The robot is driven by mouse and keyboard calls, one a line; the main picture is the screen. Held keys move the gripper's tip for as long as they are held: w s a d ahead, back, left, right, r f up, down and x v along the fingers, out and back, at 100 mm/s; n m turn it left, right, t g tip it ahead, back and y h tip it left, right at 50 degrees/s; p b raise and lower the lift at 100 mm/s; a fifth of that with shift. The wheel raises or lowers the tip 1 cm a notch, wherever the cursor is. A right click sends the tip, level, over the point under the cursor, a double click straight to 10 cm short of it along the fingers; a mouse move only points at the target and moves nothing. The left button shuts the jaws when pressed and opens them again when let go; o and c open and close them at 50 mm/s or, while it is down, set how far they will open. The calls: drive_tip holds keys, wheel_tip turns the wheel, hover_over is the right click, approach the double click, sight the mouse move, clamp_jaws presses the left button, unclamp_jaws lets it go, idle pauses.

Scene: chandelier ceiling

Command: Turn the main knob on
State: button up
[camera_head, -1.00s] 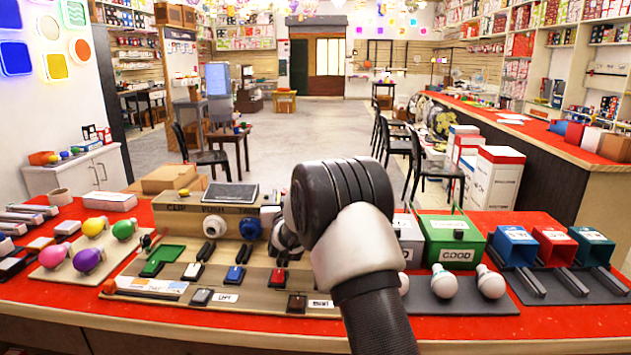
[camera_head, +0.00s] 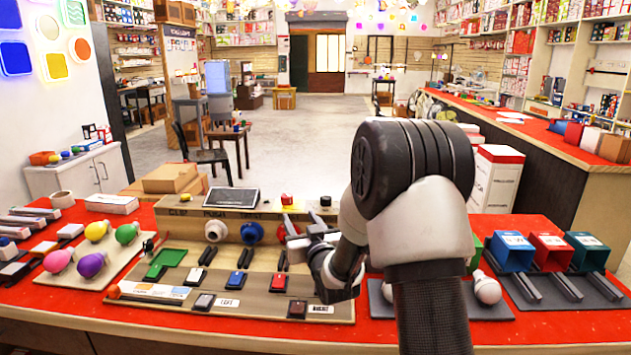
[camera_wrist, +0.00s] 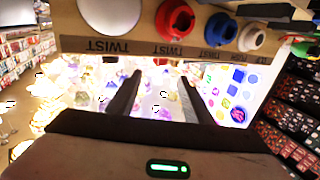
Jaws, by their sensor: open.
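The tan control box (camera_head: 190,222) on the red counter carries a row of round fittings: white (camera_head: 215,229), blue (camera_head: 252,233) and red (camera_head: 283,233). On its top sit a red button (camera_head: 287,198) and a small black knob (camera_head: 325,201). I cannot read which is the main knob. My gripper (camera_head: 291,234) is in front of the box's right part, fingers apart and empty. In the wrist view my gripper (camera_wrist: 161,76) shows two open fingers, with the red fitting (camera_wrist: 175,20), blue fitting (camera_wrist: 215,31) and "TWIST" labels beyond. My arm hides the box's right end.
A sloped board with several switches (camera_head: 228,303) lies in front of the box. Coloured bulbs (camera_head: 96,230) rest at left. White bulbs (camera_head: 487,288) and blue, red and green bins (camera_head: 512,252) stand at right. A dark tablet (camera_head: 231,197) lies on the box.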

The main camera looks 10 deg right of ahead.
drive_tip(key=s+r+g+h+p, duration=0.1)
drive_tip(key=s+r+g+p, duration=0.4)
drive_tip(key=s+r+p, duration=0.6)
drive_tip(key=shift+s+d+r, duration=0.25)
drive_tip(key=shift+s+r, duration=1.15)
drive_tip(key=shift+r, duration=1.1)
